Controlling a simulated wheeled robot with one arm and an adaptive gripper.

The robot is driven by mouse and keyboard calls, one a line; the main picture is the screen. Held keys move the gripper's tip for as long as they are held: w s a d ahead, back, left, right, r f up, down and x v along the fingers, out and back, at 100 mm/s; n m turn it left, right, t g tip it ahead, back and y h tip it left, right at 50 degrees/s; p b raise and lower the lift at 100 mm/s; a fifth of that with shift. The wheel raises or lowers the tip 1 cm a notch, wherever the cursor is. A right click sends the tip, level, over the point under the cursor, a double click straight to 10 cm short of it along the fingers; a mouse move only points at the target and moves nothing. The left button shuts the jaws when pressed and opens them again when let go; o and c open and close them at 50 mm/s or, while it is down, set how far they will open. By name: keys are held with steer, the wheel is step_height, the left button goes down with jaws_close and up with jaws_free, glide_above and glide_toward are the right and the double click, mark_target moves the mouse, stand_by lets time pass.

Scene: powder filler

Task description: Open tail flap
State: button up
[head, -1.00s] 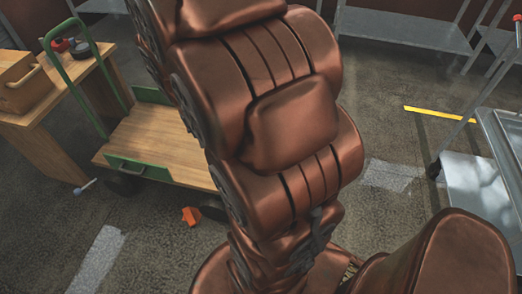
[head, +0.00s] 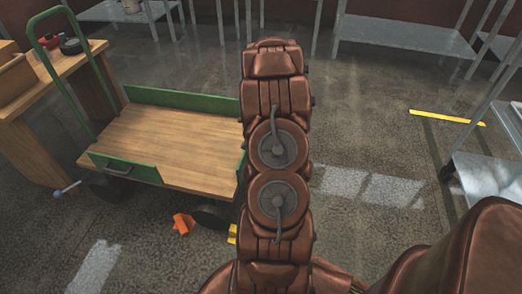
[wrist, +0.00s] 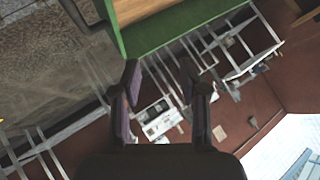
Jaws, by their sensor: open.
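A flat cart with a wooden deck (head: 165,145) and green side panels stands left of my arm in the head view. A green edge at the right end of the cart (head: 241,172), perhaps the tail flap, is partly hidden behind my arm. In the wrist view, a green panel (wrist: 175,32) beside a wooden surface shows beyond my gripper (wrist: 160,72). My gripper is open and empty, its two fingers apart. I cannot make out the gripper in the head view.
A wooden table (head: 40,90) stands at the left. Metal shelves (head: 400,33) line the back, and a metal trolley (head: 490,175) is at the right. A small orange object (head: 183,224) lies on the floor near the cart.

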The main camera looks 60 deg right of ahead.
steer(key=s+d+f+m+b, duration=0.1)
steer(key=f, duration=0.2)
steer(key=s+d+f+t+b, duration=0.1)
steer(key=f, duration=0.2)
steer(key=s+d+f+m+t+b, duration=0.1)
steer(key=f, duration=0.2)
steer(key=shift+d+f+m+b, duration=0.2)
steer(key=shift+d+m+b, duration=0.1)
steer(key=shift+b, duration=0.1)
steer(key=s+d+f+m+t+h+b, duration=0.1)
steer(key=s+f+m+t+h+b, duration=0.1)
steer(key=s+f+m+t+b, duration=0.4)
steer(key=shift+w+d+f+n+g, duration=0.3)
steer(key=shift+w+d, duration=0.25)
steer(key=shift+w, duration=0.75)
steer(key=shift+w+d+f+n+g, duration=0.25)
steer(key=shift+w+d+f+g, duration=0.25)
steer(key=shift+w, duration=0.75)
steer(key=shift+w+d+f+n+g, duration=0.3)
steer(key=shift+w+d, duration=0.25)
steer(key=shift+w, duration=0.75)
steer(key=shift+c, duration=0.4)
jaws_close()
